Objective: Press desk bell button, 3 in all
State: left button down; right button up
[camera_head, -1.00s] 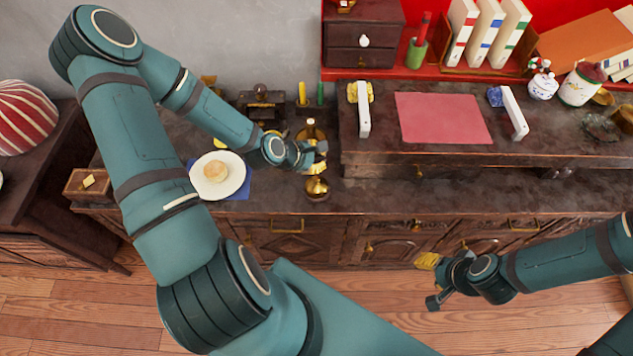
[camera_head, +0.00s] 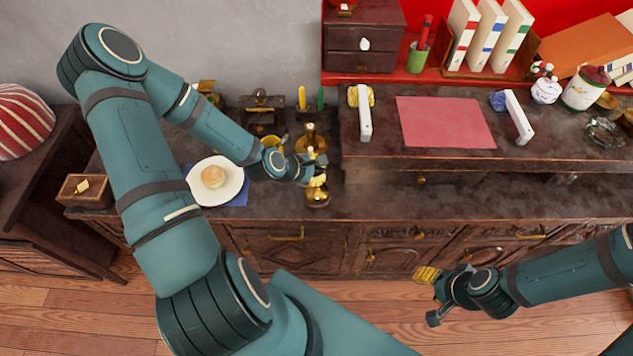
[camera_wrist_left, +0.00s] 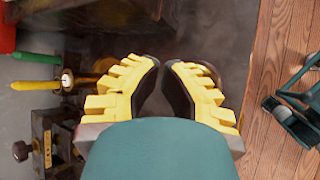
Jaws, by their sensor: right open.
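Two golden bell-shaped objects stand on the dark wooden desk (camera_head: 270,208). The far one (camera_head: 309,142) is just behind my left gripper. My left gripper (camera_head: 319,171) is just above the near bell; contact cannot be made out. In the left wrist view its yellow-padded fingers (camera_wrist_left: 164,66) nearly meet at the tips, with nothing between them. A brownish round shape shows behind the right finger there. My right gripper (camera_head: 431,297) is open and empty, in front of the cabinet.
A white plate (camera_head: 232,191) with a bun (camera_head: 213,177) lies left of my left gripper. Yellow (camera_head: 302,97) and green (camera_head: 321,97) candles stand behind the bells. A raised shelf with a pink sheet (camera_head: 445,123) is to the right. The desk front right of the near bell is clear.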

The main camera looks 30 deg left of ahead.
pick_arm(q)
jog(key=shift+f, duration=0.15)
dwell(0.7)
jog(key=shift+f, duration=0.3)
jog(key=shift+f+b, duration=0.6)
jog(key=shift+f, duration=0.05)
dwell(0.8)
dwell(0.3)
jog(key=shift+r+p, duration=0.95)
jog(key=shift+r, duration=0.15)
notch_tip(320, 180, up, 5)
jog(key=p, duration=0.4)
